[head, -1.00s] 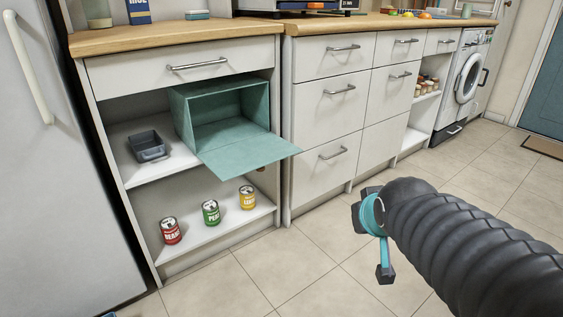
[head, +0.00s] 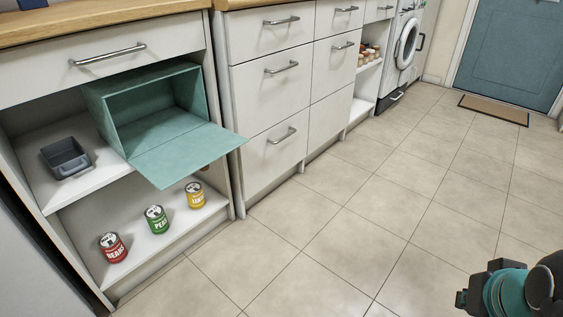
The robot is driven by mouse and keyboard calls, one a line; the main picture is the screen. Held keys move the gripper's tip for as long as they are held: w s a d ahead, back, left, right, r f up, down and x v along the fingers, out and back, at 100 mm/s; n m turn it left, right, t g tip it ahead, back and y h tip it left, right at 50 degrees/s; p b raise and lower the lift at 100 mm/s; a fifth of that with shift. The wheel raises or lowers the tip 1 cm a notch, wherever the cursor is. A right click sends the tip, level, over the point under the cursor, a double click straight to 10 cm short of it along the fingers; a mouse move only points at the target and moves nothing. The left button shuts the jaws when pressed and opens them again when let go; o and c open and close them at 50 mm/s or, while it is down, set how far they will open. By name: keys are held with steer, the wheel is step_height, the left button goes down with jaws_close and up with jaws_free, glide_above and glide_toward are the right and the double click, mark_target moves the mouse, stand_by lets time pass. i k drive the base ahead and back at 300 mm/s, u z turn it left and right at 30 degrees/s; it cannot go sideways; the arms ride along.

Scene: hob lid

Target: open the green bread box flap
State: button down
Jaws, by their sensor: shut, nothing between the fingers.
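The green bread box (head: 128,110) sits on the upper open shelf of the left cabinet. Its flap (head: 186,152) is folded down and lies out flat past the shelf's front edge, so the box stands open. The inside that shows looks empty. My gripper (head: 464,298) is at the bottom right corner of the head view, partly cut off by the frame. It is shut and empty, well to the right of the flap and apart from it, over the floor.
A dark grey tin (head: 65,157) sits left of the box. Red (head: 113,248), green (head: 156,220) and yellow (head: 195,195) cans stand on the lower shelf. White drawers (head: 272,140) are to the right. The tiled floor (head: 335,235) is clear.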

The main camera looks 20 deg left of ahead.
mark_target(165, 164)
steer(key=z, duration=0.55)
steer(key=k, duration=0.9)
steer(key=u, duration=1.75)
